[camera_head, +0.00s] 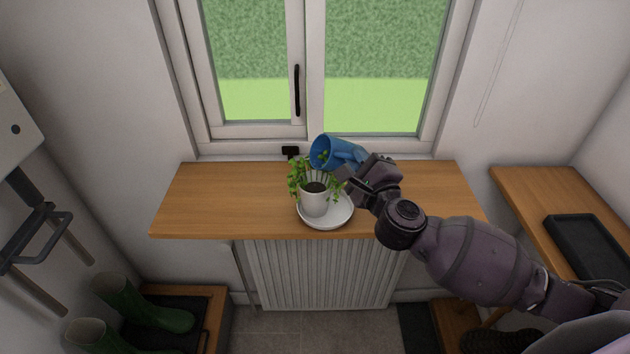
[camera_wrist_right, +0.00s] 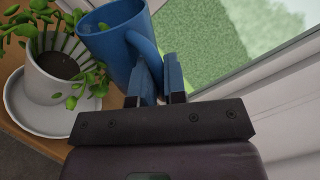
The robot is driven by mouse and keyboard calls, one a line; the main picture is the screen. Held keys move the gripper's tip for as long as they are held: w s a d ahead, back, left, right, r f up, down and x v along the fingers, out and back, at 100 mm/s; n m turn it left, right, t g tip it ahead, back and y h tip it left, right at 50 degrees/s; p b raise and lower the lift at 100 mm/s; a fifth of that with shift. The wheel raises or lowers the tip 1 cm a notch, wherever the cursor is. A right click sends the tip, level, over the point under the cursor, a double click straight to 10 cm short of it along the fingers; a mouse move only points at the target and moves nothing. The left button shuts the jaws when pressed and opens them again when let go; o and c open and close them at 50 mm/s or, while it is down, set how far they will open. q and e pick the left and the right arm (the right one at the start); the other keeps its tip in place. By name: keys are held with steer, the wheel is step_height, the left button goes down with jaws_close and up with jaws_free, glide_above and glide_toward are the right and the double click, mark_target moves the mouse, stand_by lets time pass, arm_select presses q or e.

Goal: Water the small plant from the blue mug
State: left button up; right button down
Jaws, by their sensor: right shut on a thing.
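The blue mug (camera_head: 344,152) is held in the air above the back of the plant, tilted with its mouth toward the left. My right gripper (camera_head: 352,178) is shut on the mug, and in the right wrist view the fingers (camera_wrist_right: 158,82) close on its handle beside the blue body (camera_wrist_right: 118,42). The small plant (camera_head: 301,176), with green leaves in a white pot (camera_head: 314,203), stands on a white saucer (camera_head: 340,215) on the wooden shelf. Dark soil (camera_wrist_right: 57,66) shows in the pot. No water stream can be seen. My left gripper is not in view.
The wooden shelf (camera_head: 215,195) is clear to the left of the plant. A window (camera_head: 300,75) is close behind, with a small black object (camera_head: 290,150) by its sill. A radiator (camera_head: 320,272) sits below the shelf. Green boots (camera_head: 150,305) stand at lower left.

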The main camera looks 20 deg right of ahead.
steer(key=shift+a+n, duration=0.1)
steer(key=shift+n, duration=0.2)
steer(key=shift+w+d+f, duration=0.1)
steer(key=shift+w+d, duration=0.2)
steer(key=shift+d, duration=0.35)
stand_by(0.8)
steer(key=shift+a, duration=0.15)
steer(key=shift+d+r+m+h, duration=0.25)
steer(key=shift+d+m, duration=0.35)
steer(key=shift+m, duration=0.6)
steer(key=shift+s+d+m, duration=0.1)
steer(key=shift+d+m, duration=0.1)
steer(key=shift+m, duration=0.6)
steer(key=shift+d+f+m+h, duration=0.3)
steer(key=shift+f+m, duration=0.4)
steer(key=shift+m, duration=0.2)
steer(key=shift+d+f+m, duration=0.25)
steer(key=shift+m, duration=0.05)
